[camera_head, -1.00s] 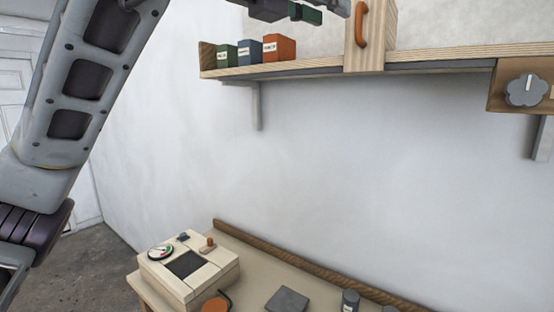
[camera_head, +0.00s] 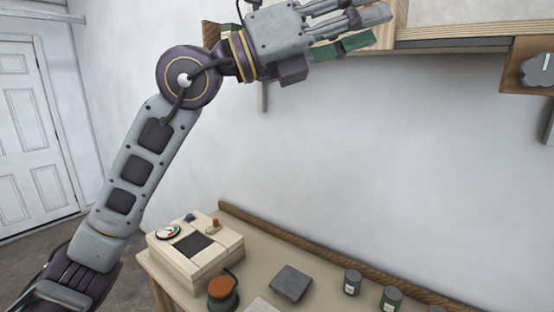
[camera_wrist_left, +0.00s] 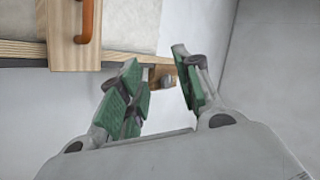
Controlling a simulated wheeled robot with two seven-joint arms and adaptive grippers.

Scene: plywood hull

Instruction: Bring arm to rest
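My left arm (camera_head: 140,165) comes in from the lower left of the head view and rises to the wall shelf. My left gripper (camera_head: 362,32) points right, in front of the shelf near the top edge. In the left wrist view the green-padded fingers of the gripper (camera_wrist_left: 155,62) stand apart with nothing between them. A wooden panel with an orange handle (camera_wrist_left: 86,20) lies beyond the fingers to the left, apart from them. My right gripper is in neither view.
The shelf (camera_head: 450,44) runs along the wall, with a grey knob (camera_head: 540,68) on a wooden panel at right. Below, a workbench holds a gauge box (camera_head: 200,252), an orange-topped item (camera_head: 222,290), a grey plate (camera_head: 291,283) and small cans (camera_head: 352,282). A white door (camera_head: 30,130) stands left.

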